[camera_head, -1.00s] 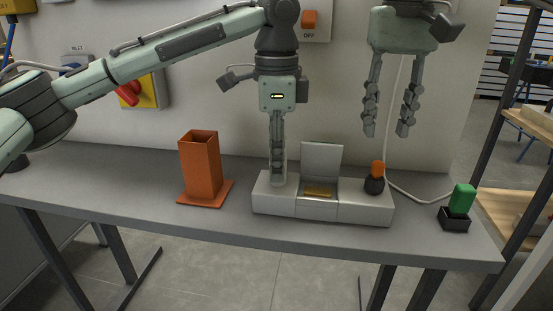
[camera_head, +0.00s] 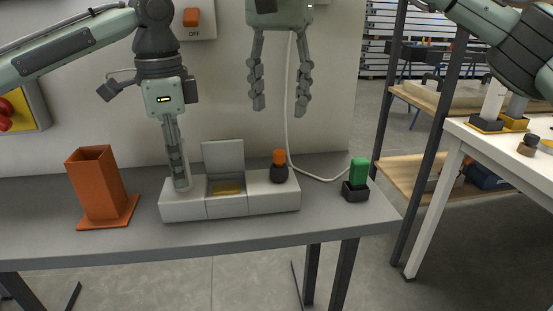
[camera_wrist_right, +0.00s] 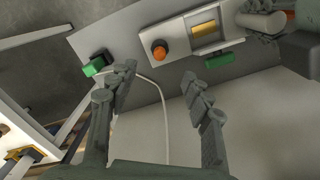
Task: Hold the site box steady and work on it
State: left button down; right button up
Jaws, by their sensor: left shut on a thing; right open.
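The site box (camera_head: 235,208) is a low pale grey case on the table, with its lid (camera_head: 223,157) standing open over a gold-coloured plate (camera_head: 227,188). An orange-topped black knob (camera_head: 279,160) is at its right end and also shows in the right wrist view (camera_wrist_right: 159,52). My left gripper (camera_head: 180,184) reaches down to the box's left end and is shut; in the right wrist view a pale cylinder (camera_wrist_right: 260,20) shows at its fingers. The exact grip is partly hidden. My right gripper (camera_head: 280,108) is open and empty above the knob, clear of the box.
An orange open-topped square holder (camera_head: 98,185) stands left of the box. A green block in a black base (camera_head: 357,178) stands to the right, near the table edge. A white cable (camera_head: 288,120) hangs behind my right gripper. A wall switch marked OFF (camera_head: 192,17) is behind.

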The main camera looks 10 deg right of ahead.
aim_at(279, 160)
jog(key=shift+r+m, duration=0.15)
jog(key=shift+m, duration=0.85)
jog(key=shift+f, duration=0.2)
notch_tip(279, 160, down, 11)
jog(key=shift+f, duration=0.2)
jog(key=shift+c, duration=0.3)
grip_shut()
jog(key=shift+m, duration=0.3)
